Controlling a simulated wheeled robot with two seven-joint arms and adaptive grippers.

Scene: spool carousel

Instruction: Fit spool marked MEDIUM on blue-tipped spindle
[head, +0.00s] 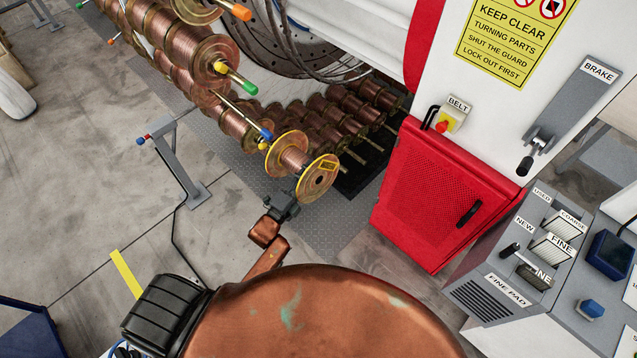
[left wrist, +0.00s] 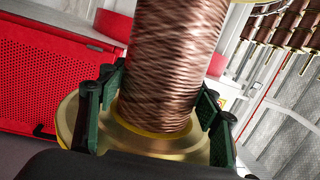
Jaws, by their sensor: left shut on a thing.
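A copper-wound spool (head: 294,160) with yellow-rimmed flanges is held in the head view. The small yellow label on its flange is too small to read. My left gripper (head: 283,208) is shut on this spool from below. In the left wrist view its dark green fingers (left wrist: 160,118) stand on both sides of the copper winding (left wrist: 168,60), with a brass flange (left wrist: 128,148) behind them. The blue-tipped spindle (head: 266,134) points at the spool's far flange; its tip shows just up and left of that flange, and I cannot tell the gap. My right gripper is not in view.
Neighbouring spindles, one green-tipped (head: 248,88) and one orange-tipped (head: 240,12), carry copper spools close by. A grey stand (head: 178,165) is at left. A red guard (head: 430,195) and a BELT switch (head: 449,120) stand at right.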

